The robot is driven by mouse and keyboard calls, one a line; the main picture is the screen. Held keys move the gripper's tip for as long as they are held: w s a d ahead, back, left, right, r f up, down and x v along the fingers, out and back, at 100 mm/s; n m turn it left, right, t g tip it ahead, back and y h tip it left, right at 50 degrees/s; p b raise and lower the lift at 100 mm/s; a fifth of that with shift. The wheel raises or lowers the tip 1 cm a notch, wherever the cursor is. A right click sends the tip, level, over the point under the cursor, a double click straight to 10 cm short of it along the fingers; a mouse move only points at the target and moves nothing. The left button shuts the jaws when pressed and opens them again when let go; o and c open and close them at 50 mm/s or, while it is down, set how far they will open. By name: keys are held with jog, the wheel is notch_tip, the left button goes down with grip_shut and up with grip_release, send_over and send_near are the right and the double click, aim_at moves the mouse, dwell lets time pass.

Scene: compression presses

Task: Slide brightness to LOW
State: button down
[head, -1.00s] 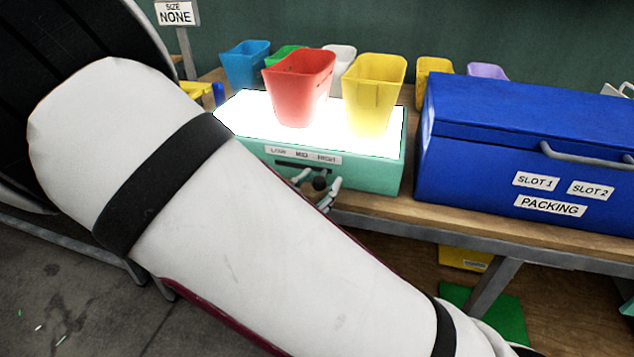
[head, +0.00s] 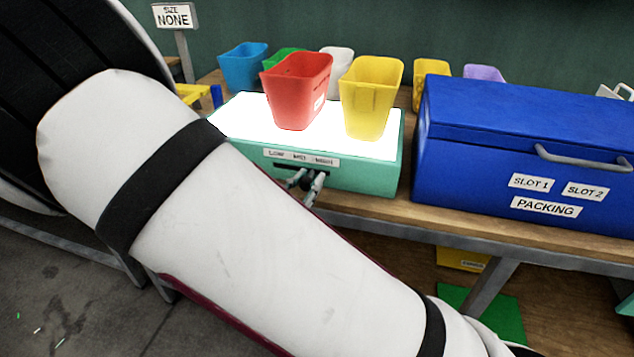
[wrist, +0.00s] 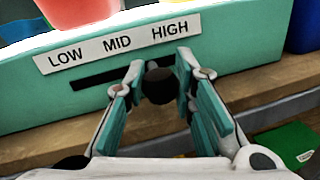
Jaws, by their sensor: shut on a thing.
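The light box (head: 375,178) is a green case with a glowing white top, on the wooden bench. Its front has a label strip (head: 300,157) reading LOW, MID, HIGH from left to right. In the wrist view the strip (wrist: 118,43) sits above a dark slot (wrist: 92,79). A dark round slider knob (wrist: 159,85) stands out from the slot, right of MID and under the HIGH side. My gripper (wrist: 159,88) is shut on the knob, one finger on each side. In the head view my gripper (head: 306,181) is at the box front; my arm hides part of the box.
A red bin (head: 298,92) and a yellow bin (head: 370,98) stand on the lit top. A blue PACKING box (head: 470,165) is close on the right. More bins, including a blue one (head: 243,66), stand behind. The bench edge runs below my gripper.

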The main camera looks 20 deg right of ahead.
jog(key=w+a, duration=0.1)
jog(key=a, duration=0.1)
jog(key=w+a+p, duration=0.1)
jog(key=w+a, duration=0.2)
jog(key=a, duration=0.1)
jog(key=shift+w+a, duration=0.3)
jog(key=shift+w, duration=0.1)
jog(key=c, duration=1.3)
grip_release()
jog(key=shift+a, duration=0.1)
jog(key=v, duration=1.2)
